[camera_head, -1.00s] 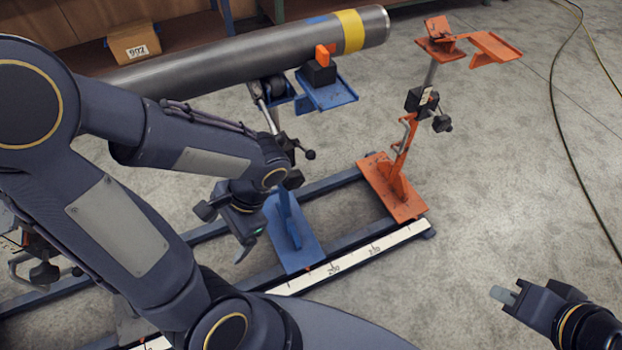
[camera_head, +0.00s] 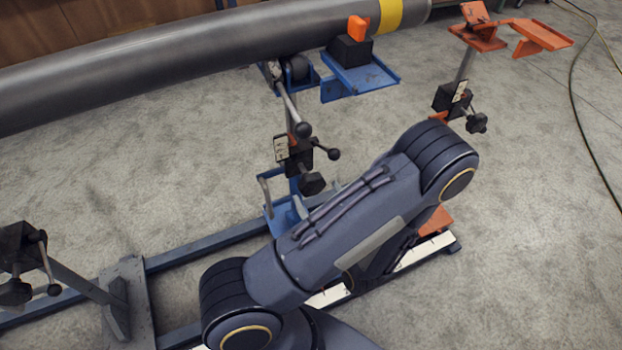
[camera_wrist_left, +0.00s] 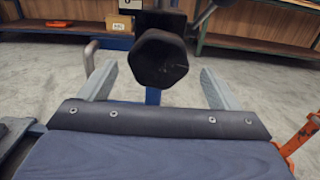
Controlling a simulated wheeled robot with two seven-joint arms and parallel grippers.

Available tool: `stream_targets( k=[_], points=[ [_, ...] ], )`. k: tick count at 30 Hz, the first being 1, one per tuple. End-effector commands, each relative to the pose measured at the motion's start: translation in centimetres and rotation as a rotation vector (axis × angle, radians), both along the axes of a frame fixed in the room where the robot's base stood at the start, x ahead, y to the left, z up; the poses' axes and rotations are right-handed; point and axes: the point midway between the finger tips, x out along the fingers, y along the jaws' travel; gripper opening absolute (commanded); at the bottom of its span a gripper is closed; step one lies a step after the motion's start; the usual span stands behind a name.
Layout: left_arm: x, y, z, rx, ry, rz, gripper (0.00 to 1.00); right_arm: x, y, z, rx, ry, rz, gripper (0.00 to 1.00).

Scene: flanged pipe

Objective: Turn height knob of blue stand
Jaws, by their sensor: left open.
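The blue stand (camera_head: 360,82) holds the pipe (camera_head: 200,60) at the top middle of the head view. Its height knob (camera_head: 312,183), black and six-sided, sticks out from the black clamp block on the stand's post. In the left wrist view the knob (camera_wrist_left: 159,58) faces me, between the two pale finger tips from side to side. My left gripper (camera_wrist_left: 158,70) is open, with a visible gap on each side of the knob; the depth between them is hard to judge. In the head view my left arm hides most of this gripper. My right gripper is out of view.
An orange stand (camera_head: 475,38) is at the right, its lower part behind my left arm. A dark stand (camera_head: 28,262) with a black knob is at the lower left. A floor rail (camera_head: 215,247) joins the stands. A cable (camera_head: 580,120) lies on the right floor.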

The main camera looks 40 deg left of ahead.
Motion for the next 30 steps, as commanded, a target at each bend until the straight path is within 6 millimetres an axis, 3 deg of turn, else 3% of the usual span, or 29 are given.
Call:
stream_targets(
  k=[9,21,30],
  points=[
    [2.2,4.5,0.0,-0.001,0.000,0.007,0.84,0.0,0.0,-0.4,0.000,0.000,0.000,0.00],
    [2.7,5.5,0.0,-0.001,0.000,0.004,0.84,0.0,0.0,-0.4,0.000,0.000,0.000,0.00],
    [2.7,5.4,0.0,-0.002,0.001,0.004,0.47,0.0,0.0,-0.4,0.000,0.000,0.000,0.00]
  ],
)
